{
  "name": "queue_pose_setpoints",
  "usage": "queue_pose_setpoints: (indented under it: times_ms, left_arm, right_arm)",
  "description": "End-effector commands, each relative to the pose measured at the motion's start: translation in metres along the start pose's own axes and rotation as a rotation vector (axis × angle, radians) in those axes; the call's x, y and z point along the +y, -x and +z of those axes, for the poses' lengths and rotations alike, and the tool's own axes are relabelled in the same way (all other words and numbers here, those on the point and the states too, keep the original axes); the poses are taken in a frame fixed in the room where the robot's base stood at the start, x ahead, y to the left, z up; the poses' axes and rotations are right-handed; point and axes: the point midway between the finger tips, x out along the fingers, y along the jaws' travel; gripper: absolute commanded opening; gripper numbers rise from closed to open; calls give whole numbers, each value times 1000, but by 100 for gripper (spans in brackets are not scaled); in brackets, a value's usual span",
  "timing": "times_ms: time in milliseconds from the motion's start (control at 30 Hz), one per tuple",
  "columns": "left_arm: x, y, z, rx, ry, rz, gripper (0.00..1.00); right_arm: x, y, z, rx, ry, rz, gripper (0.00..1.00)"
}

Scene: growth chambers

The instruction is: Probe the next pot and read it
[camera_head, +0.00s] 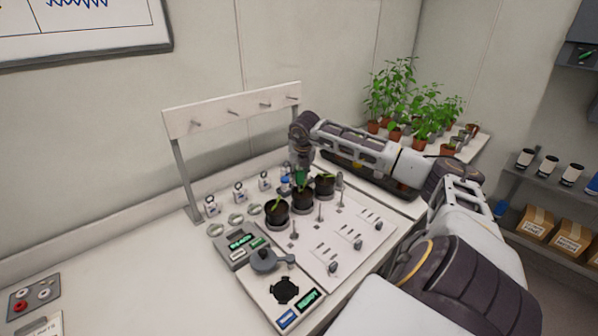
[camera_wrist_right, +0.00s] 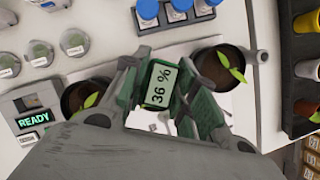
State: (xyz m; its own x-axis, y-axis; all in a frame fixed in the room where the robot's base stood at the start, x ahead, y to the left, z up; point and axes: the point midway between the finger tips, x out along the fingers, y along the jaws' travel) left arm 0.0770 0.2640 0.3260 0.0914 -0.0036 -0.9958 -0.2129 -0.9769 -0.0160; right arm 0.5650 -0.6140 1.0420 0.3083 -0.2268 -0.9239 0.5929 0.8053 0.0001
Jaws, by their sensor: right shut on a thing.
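My right gripper (camera_head: 301,172) is shut on a green probe with a small display (camera_wrist_right: 160,87) that reads 36 %. The probe is upright over the middle one of three dark pots (camera_head: 302,201); I cannot see whether its tip is in the soil. In the right wrist view the gripper hides that pot. The left pot (camera_head: 276,212) and right pot (camera_head: 325,187) each hold soil and a seedling. They also show in the wrist view, at left (camera_wrist_right: 70,98) and at right (camera_wrist_right: 207,68). My left gripper is out of view.
A grey device (camera_head: 238,252) shows READY on its green screen. Blue-capped bottles (camera_wrist_right: 178,8) and round lidded dishes (camera_wrist_right: 38,50) stand close to the pots. A white peg rack (camera_head: 230,110) rises behind. Potted plants (camera_head: 398,105) fill the back right.

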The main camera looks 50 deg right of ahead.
Motion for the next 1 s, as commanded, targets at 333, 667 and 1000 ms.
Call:
queue_pose_setpoints:
  times_ms: [333,667,1000]
  left_arm:
    - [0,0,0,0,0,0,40]
    - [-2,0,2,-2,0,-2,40]
    - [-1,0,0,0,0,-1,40]
  right_arm:
    - [0,0,0,0,0,0,53]
    - [0,1,0,0,0,0,53]
    - [-1,22,1,-1,0,-1,53]
